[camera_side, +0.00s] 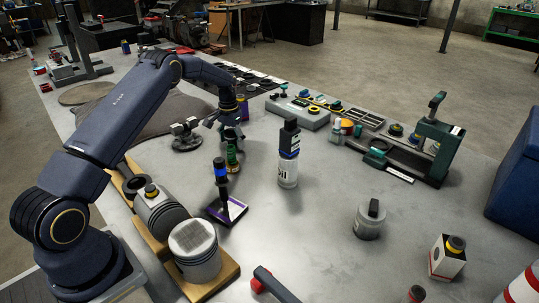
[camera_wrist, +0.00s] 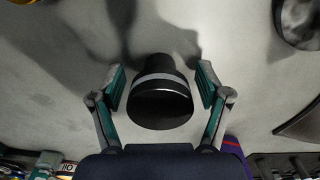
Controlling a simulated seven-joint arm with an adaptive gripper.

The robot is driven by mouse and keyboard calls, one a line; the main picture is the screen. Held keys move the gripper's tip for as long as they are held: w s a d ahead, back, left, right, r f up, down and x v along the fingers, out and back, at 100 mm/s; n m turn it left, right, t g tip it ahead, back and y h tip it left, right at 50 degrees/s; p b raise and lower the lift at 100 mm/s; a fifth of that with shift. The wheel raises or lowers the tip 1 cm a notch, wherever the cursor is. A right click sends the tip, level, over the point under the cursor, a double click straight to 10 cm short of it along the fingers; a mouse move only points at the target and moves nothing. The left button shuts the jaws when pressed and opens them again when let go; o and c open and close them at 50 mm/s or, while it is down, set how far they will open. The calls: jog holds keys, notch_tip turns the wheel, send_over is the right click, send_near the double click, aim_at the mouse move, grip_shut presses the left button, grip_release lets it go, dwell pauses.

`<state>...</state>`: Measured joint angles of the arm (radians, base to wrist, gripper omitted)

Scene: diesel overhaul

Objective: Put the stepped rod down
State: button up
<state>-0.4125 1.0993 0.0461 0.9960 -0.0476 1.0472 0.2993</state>
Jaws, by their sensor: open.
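A black stepped rod (camera_wrist: 160,100) with a grey band stands on the table between my fingers in the wrist view. It looks upright, its wide end toward the camera. My gripper (camera_wrist: 160,82) is open around it, with a visible gap between each green finger pad and the rod. In the side view my gripper (camera_side: 229,134) is low over the table at the middle left, and the rod is hard to tell from the dark fingers there.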

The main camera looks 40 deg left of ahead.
aim_at(231, 132)
jog(key=shift+r, duration=0.15)
notch_tip(231, 132, up, 12)
jog(key=shift+f, duration=0.25)
jog(key=s+d+r+t, duration=0.1)
jog(key=s+d+r, duration=0.4)
jog(key=d+r, duration=0.25)
jog(key=s+d+r+t, duration=0.2)
jog(key=s+d+r, duration=0.35)
jog(key=r, duration=0.35)
jog(key=s+d+f+m+t, duration=0.1)
jog(key=s+d, duration=0.4)
jog(key=s, duration=0.5)
jog(key=s+d+f+t, duration=0.1)
jog(key=s+d, duration=0.5)
jog(key=s, duration=0.5)
jog(key=shift+s+f+m+t, duration=0.15)
jog(key=shift+f+m+t, duration=0.15)
jog(key=shift+m, duration=0.1)
